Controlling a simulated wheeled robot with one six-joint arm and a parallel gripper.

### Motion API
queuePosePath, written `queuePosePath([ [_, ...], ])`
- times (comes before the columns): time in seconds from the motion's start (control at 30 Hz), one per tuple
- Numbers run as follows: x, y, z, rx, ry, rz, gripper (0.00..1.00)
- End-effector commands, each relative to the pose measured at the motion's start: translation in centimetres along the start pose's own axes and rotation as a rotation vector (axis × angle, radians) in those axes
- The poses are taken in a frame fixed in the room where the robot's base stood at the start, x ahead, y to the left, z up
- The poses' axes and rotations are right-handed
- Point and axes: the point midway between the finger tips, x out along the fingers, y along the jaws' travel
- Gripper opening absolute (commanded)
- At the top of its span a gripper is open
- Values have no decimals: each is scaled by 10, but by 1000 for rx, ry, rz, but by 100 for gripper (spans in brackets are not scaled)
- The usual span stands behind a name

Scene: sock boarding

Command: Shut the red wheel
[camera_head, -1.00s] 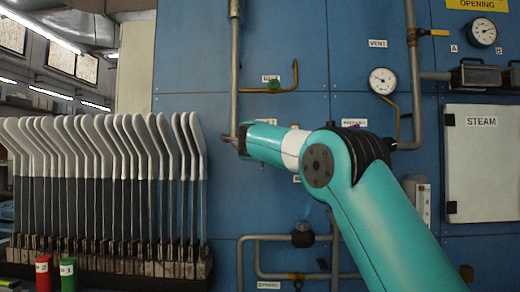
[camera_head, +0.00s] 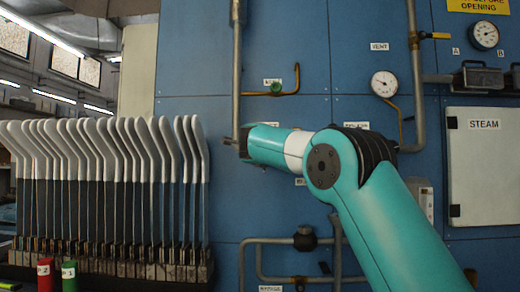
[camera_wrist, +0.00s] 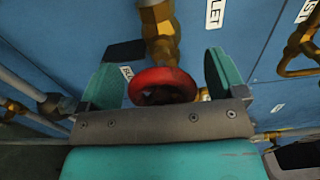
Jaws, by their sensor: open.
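The red wheel (camera_wrist: 163,75) is a small round handwheel on a brass valve body (camera_wrist: 161,35), seen in the wrist view. My gripper (camera_wrist: 163,68) is open, with one teal finger on each side of the wheel. I see gaps between the fingers and the rim. The wheel's near edge lies close to the gripper's grey palm, and its lower part is partly hidden. In the head view, my gripper (camera_head: 242,142) is near the blue panel, beside a vertical grey pipe, and the red wheel cannot be made out.
The blue panel (camera_head: 190,110) carries pipes, a green-knobbed valve (camera_head: 277,88) above my gripper, and a gauge (camera_head: 384,84). Another brass valve (camera_wrist: 298,45) is at the right in the wrist view. White sock boards (camera_head: 105,150) stand at the left.

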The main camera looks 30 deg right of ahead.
Motion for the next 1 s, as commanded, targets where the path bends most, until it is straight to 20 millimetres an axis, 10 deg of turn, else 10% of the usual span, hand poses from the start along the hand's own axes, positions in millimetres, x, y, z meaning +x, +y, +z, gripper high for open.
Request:
queuePosePath([
  [0.6, -139, 0, 2, -1, -6, 0, 90],
  [1.0, -167, 1, 0, -1, -1, 0, 90],
])
